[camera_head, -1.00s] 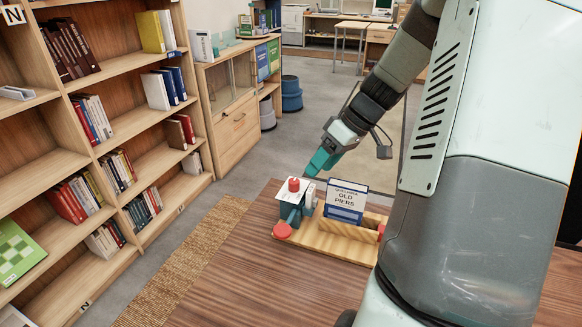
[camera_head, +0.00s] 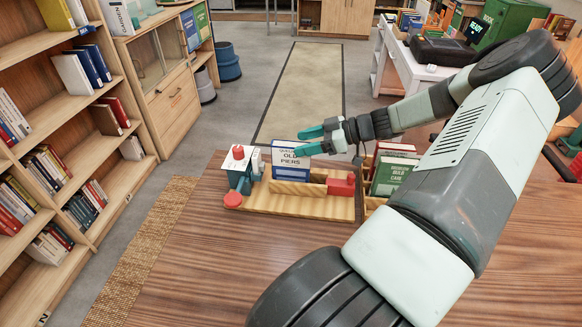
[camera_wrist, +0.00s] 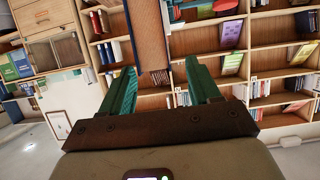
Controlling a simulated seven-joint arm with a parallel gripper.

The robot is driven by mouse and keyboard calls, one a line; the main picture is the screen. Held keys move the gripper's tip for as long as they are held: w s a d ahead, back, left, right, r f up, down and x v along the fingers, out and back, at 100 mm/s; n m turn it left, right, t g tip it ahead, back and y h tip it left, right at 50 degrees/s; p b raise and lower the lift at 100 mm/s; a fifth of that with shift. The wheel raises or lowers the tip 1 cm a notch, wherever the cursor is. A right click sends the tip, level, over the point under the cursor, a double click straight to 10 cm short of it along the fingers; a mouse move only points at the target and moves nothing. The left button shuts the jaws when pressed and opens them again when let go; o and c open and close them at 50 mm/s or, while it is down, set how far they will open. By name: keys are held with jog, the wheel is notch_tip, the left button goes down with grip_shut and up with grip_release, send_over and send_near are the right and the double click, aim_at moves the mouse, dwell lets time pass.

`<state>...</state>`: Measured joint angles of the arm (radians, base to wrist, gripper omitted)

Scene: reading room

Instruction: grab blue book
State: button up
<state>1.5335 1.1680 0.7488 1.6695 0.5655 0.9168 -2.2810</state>
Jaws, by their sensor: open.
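The blue book (camera_head: 290,173), with a white label reading "OLD PIERS", stands upright in a wooden stand (camera_head: 300,207) on the table. My gripper (camera_head: 299,142) reaches in from the right with its teal fingers apart at the book's upper edge. In the wrist view, my gripper (camera_wrist: 158,68) is open, and a book with blue edges (camera_wrist: 150,35) shows beyond and between the fingertips. I cannot tell whether either finger touches it.
A small device with a red knob (camera_head: 238,153) is left of the book, and a red block (camera_head: 341,186) is to its right. Green and red books (camera_head: 392,176) stand further right. The front of the table (camera_head: 215,270) is clear. Shelves line the left.

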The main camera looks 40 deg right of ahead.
aim_at(295, 144)
jog(key=x, duration=0.4)
jog(key=shift+w+a+f, duration=0.1)
jog(key=shift+w+a, duration=0.05)
jog(key=shift+w, duration=0.15)
grip_shut()
